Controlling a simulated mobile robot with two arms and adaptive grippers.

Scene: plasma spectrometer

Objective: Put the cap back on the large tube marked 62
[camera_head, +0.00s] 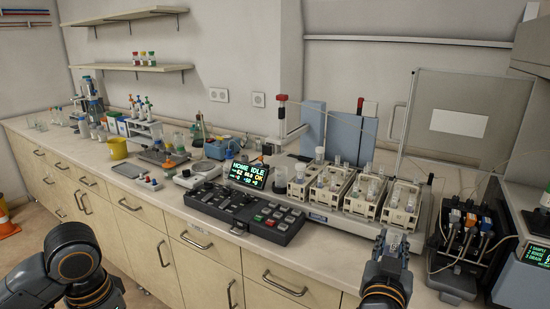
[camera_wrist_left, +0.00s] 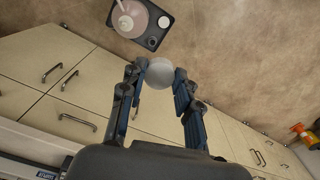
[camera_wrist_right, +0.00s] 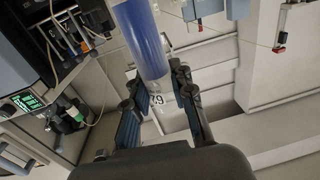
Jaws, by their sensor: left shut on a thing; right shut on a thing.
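My left gripper (camera_wrist_left: 160,78) is shut on a round, pale cap (camera_wrist_left: 160,73) held between its fingertips. In the head view only my left arm shows at the lower left; its fingers are out of frame. My right gripper (camera_wrist_right: 157,90) is shut on a large tube (camera_wrist_right: 141,38) with blue contents. A white label with dark digits (camera_wrist_right: 157,99), looking like 62 turned over, shows between the fingers. The tube's far end is cut off by the top of the right wrist view. In the head view my right gripper (camera_head: 394,243) is in front of the bench's front edge.
White racks of tubes (camera_head: 361,191) stand on the bench behind my right gripper. A black control box (camera_head: 245,211) and its lit display (camera_head: 249,174) are left of them. A black pump unit (camera_head: 463,246) with tubing stands to the right.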

